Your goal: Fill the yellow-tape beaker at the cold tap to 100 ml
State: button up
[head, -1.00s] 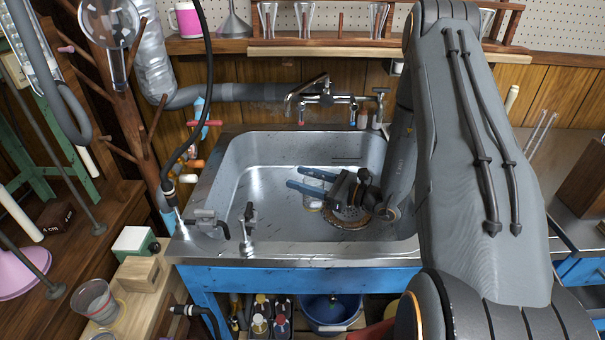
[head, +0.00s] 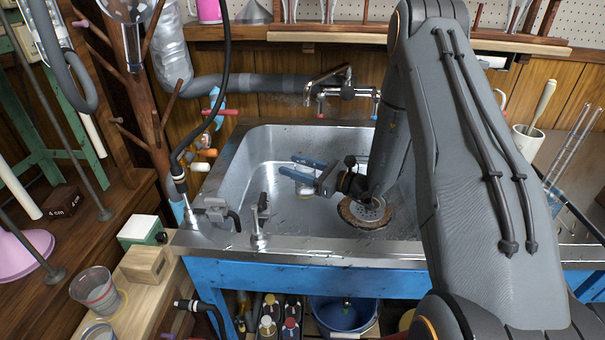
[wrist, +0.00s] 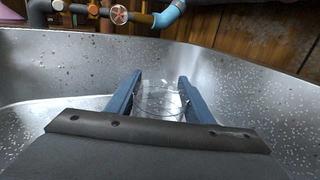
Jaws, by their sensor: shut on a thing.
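My gripper (head: 303,169) is over the left-middle part of the sink basin. Its blue fingers are shut on a clear glass beaker (head: 305,189). The beaker also shows between the fingers in the wrist view (wrist: 160,101). It looks upright; no water can be made out in it. A yellowish trace shows low on it in the head view, too small to read as tape. The metal tap (head: 334,78) is on the back wall, behind and above the beaker. It has a red-marked handle (head: 320,103) on the left and a blue-marked one (head: 376,97) on the right.
The steel sink (head: 235,190) has a round drain (head: 372,208) with a brown ring. Small fittings (head: 259,222) stand on its front-left rim. A red-banded beaker (head: 95,290) stands on the left bench. Pipes and valves (head: 205,153) flank the basin's left side.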

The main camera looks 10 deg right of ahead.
jog(key=shift+f, duration=0.45)
jog(key=shift+s+f, duration=0.1)
jog(key=shift+f, duration=0.05)
jog(key=o, duration=1.3)
jog(key=shift+d, duration=0.1)
